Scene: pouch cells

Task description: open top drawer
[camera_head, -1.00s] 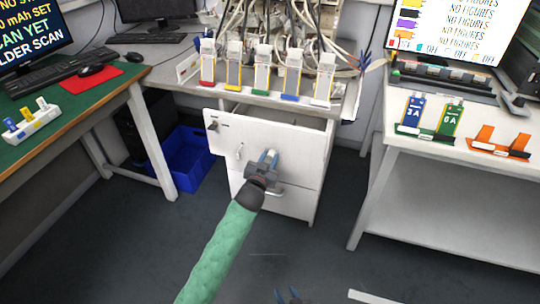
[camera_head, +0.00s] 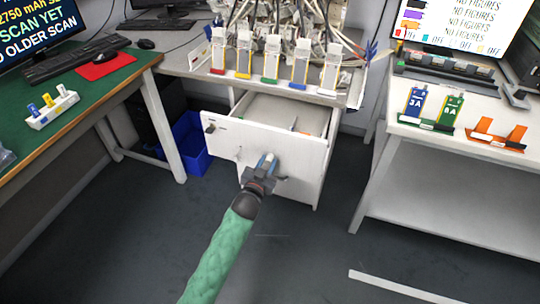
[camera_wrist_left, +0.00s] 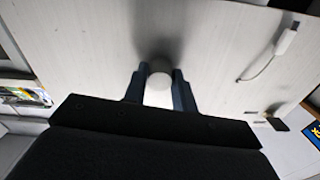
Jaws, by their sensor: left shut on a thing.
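The white top drawer (camera_head: 310,158) of the cabinet under the middle bench is pulled out, and its inside shows with a low divider. My left gripper (camera_head: 265,162) is at the middle of the drawer front. In the left wrist view, its two fingers (camera_wrist_left: 160,88) are shut on a round white knob (camera_wrist_left: 158,92) on the drawer front (camera_wrist_left: 90,40). The lower part of the cabinet is partly hidden behind the drawer front and my left arm. My right gripper is not in view.
A blue bin (camera_head: 190,142) stands on the floor left of the cabinet. The bench above holds a row of pouch cells (camera_head: 271,60) in stands and many cables. A green-topped table (camera_head: 110,85) is at left, a white table (camera_head: 440,150) at right.

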